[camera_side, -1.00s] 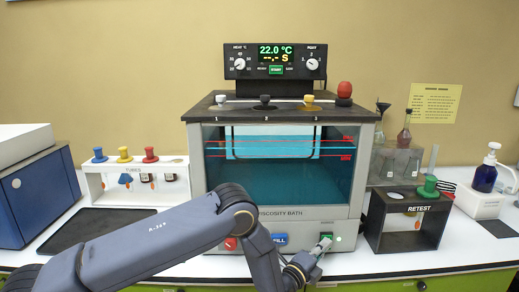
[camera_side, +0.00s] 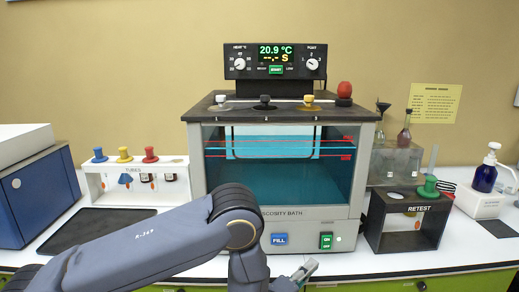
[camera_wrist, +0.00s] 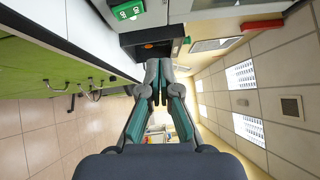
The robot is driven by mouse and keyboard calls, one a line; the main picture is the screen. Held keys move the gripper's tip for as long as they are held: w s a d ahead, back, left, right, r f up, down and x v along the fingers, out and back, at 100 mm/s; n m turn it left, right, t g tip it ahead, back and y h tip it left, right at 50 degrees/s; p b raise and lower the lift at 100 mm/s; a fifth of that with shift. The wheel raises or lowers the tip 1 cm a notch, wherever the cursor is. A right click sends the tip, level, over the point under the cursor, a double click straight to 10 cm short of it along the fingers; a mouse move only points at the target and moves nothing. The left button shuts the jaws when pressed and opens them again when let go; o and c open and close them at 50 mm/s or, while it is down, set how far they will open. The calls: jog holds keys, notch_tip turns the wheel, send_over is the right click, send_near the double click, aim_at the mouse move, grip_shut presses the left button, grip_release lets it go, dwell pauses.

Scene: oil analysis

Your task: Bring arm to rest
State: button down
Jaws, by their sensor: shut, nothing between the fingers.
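My gripper (camera_side: 308,270) is in front of the viscosity bath (camera_side: 330,214), low down near the counter's front edge. In the wrist view my gripper (camera_wrist: 157,98) has its fingers together with nothing between them. The green on/off switch (camera_side: 326,241) on the bath's front panel is clear of the gripper, which is apart from it, below and to the left. The switch also shows in the wrist view (camera_wrist: 128,10). The blue FILL button (camera_side: 279,239) is uncovered. My arm hides part of the panel's left side.
The retest stand (camera_side: 408,222) is on the counter to the right. The tubes rack (camera_side: 92,180) and a dark mat (camera_side: 90,226) are to the left. The display (camera_side: 275,52) reads 20.9 °C. Free counter (camera_side: 350,262) lies right of my gripper.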

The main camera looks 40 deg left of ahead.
jog(key=shift+s+r, duration=0.1)
jog(key=shift+s, duration=0.45)
jog(key=shift+w, duration=0.1)
jog(key=w+a+r+n+g, duration=0.3)
jog(key=r+n, duration=0.3)
jog(key=r, duration=0.1)
jog(key=s+a+r+n+g+h, duration=0.1)
jog(key=s+a+r+n+g, duration=0.3)
jog(key=r, duration=0.4)
jog(key=s+a+r+n+g, duration=0.1)
jog(key=s+a+n+g, duration=0.1)
jog(key=s, duration=0.7)
jog(key=s+a+r+n+g, duration=0.2)
jog(key=s+a+n, duration=0.1)
jog(key=s, duration=0.5)
jog(key=s+a+r+n+g+y, duration=0.1)
jog(key=s+a+n+g, duration=0.1)
jog(key=s, duration=0.7)
jog(key=shift+s+a+r+n, duration=0.35)
jog(key=shift+a+n, duration=0.45)
jog(key=shift+n, duration=0.2)
jog(key=c, duration=1.9)
grip_release()
